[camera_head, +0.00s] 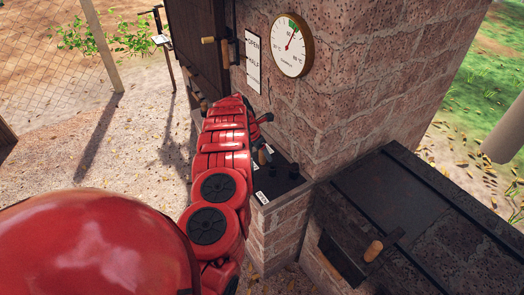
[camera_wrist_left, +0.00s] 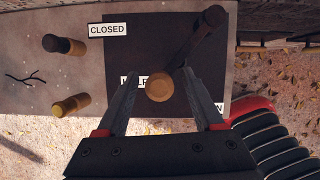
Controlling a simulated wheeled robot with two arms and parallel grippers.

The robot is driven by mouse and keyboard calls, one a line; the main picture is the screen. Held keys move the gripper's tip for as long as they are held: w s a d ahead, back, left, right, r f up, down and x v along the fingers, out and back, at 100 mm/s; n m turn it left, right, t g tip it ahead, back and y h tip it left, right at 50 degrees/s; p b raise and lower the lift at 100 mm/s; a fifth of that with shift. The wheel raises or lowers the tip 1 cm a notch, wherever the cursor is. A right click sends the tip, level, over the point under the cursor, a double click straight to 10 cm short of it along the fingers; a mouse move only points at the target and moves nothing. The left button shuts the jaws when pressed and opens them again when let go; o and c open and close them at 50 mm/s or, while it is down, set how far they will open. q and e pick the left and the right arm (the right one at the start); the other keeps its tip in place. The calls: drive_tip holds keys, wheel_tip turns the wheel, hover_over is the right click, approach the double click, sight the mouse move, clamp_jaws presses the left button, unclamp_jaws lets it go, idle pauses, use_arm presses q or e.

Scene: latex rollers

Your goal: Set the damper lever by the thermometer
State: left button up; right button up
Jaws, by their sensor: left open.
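The round thermometer (camera_head: 292,45) is on the brick wall in the head view. Its needle points up and slightly right, at or near a green band; its small figures are hard to read. The damper lever, a dark bar (camera_wrist_left: 190,45) with a round wooden knob (camera_wrist_left: 160,90), lies over a dark plate (camera_wrist_left: 145,55) in the left wrist view. The plate carries a CLOSED label (camera_wrist_left: 109,29), a partly hidden HALF label near the knob and a mostly hidden label at lower right. My left gripper (camera_wrist_left: 160,78) is open, its fingers on either side of the knob. My right gripper is out of view.
Two wooden handles (camera_wrist_left: 65,45) (camera_wrist_left: 72,105) stand left of the plate. A dark lidded box (camera_head: 400,210) with a wooden-handled latch stands at right.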

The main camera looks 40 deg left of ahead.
use_arm(q)
drive_tip(key=shift+r, duration=0.1)
drive_tip(key=shift+a+r, duration=0.1)
drive_tip(key=shift+r, duration=0.15)
drive_tip(key=p+v, duration=0.2)
drive_tip(key=v, duration=1.4)
drive_tip(key=shift+s+r, duration=0.25)
drive_tip(key=shift+s, duration=0.1)
